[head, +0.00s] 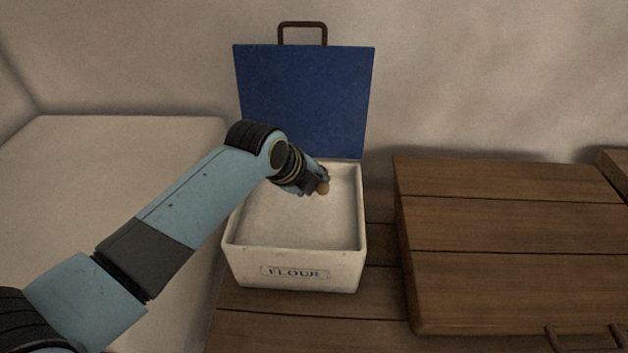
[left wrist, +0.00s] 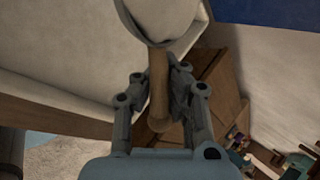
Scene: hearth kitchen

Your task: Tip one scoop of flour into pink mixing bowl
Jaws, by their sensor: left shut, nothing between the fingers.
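The flour bin (head: 293,258) is cream, labelled FLOUR, and stands open with its blue lid (head: 303,95) raised behind it. Pale flour (head: 290,222) lies inside. My left gripper (head: 316,182) is over the bin, near its back right. A scoop's wooden handle (left wrist: 158,75) lies in line with the left fingers in the left wrist view; its round end (head: 323,188) shows in the head view. The scoop's grey rim (left wrist: 140,32) is cut off at the top of the wrist view. The left gripper is shut without a grip on the handle. I see no pink mixing bowl.
A raised wooden board (head: 500,235) with a dark handle (head: 583,338) is right of the bin. A pale block or counter (head: 110,160) is to the left. Small coloured items (left wrist: 240,150) show blurred at the lower right of the left wrist view.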

